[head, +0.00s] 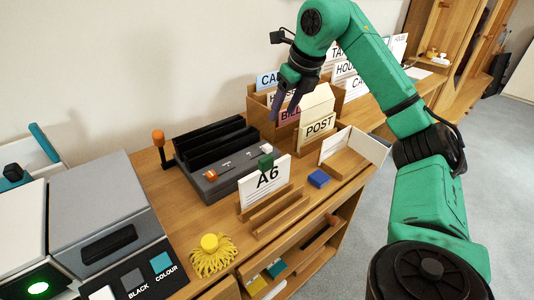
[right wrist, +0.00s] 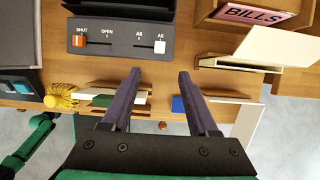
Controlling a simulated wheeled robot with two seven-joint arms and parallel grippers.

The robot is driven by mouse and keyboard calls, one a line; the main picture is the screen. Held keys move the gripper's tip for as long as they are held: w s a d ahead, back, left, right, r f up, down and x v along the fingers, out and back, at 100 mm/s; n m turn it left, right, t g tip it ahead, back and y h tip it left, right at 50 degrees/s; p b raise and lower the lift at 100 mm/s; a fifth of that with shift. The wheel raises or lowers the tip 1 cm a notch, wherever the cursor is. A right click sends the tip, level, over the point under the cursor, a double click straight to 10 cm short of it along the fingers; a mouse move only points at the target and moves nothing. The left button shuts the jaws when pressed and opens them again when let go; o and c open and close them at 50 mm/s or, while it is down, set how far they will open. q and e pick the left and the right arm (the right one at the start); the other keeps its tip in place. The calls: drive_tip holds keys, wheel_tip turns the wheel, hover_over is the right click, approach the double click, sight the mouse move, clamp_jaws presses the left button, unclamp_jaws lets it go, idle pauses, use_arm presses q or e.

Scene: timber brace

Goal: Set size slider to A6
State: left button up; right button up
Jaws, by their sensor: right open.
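A dark grey machine (head: 222,172) on the desk has two slots on its panel. In the right wrist view the left slot, marked SHUT and OPEN, holds an orange knob (right wrist: 79,41) at the SHUT end. The size slider's white knob (right wrist: 160,47) sits at the right end of the other slot, beneath the right of two small size labels, which are hard to read. A white A6 card (head: 265,182) stands in a wooden holder in front of the machine. My right gripper (head: 291,98) is open and empty, above and apart from the machine. My left gripper is out of view.
Wooden sorters with lettered cards, including POST (head: 318,128), stand behind right. A blue block (head: 319,179) and yellow fringed object (head: 211,254) lie on the desk. A grey box with BLACK and COLOUR buttons (head: 100,210) is at left. Shelves (head: 290,262) open below.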

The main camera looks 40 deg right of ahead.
sight(268, 146)
drive_tip(key=b+x, duration=0.3)
drive_tip(key=x, duration=1.1)
drive_tip(key=shift+w+f, duration=0.2)
drive_tip(key=shift+f, duration=0.1)
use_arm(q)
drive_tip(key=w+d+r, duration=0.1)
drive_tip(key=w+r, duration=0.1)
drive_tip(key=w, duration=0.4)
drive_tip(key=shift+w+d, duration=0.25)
use_arm(e)
clamp_jaws()
drive_tip(key=shift+r, duration=0.1)
